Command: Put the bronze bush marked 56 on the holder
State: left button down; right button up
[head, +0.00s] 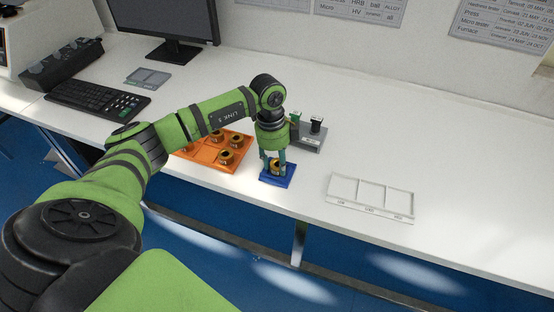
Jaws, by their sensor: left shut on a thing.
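My left gripper (274,163) reaches down over a small blue block or plate (276,182) near the table's front edge. It is shut on a bronze bush (275,168), which is at the blue plate; I cannot tell whether it rests on it. The number on this bush is too small to read. Several similar bronze bushes sit in an orange tray (203,164) to the left, partly hidden by my left arm. My right gripper is not in view.
A grey stand (312,138) with black and green-topped items is just behind the gripper. A white three-compartment tray (371,198) lies to the right, empty. A keyboard (98,99), a monitor and a grey pad (148,78) are at back left. The right of the table is clear.

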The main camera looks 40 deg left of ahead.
aim_at(272, 162)
pick_arm(q)
jog(key=shift+f, duration=0.15)
jog(key=c, duration=0.7)
grip_release()
jog(key=shift+r, duration=0.55)
notch_tip(272, 162, up, 11)
jog(key=a+b, duration=0.1)
jog(key=b, duration=0.1)
jog(key=shift+a+r, duration=0.15)
jog(key=shift+s, duration=0.15)
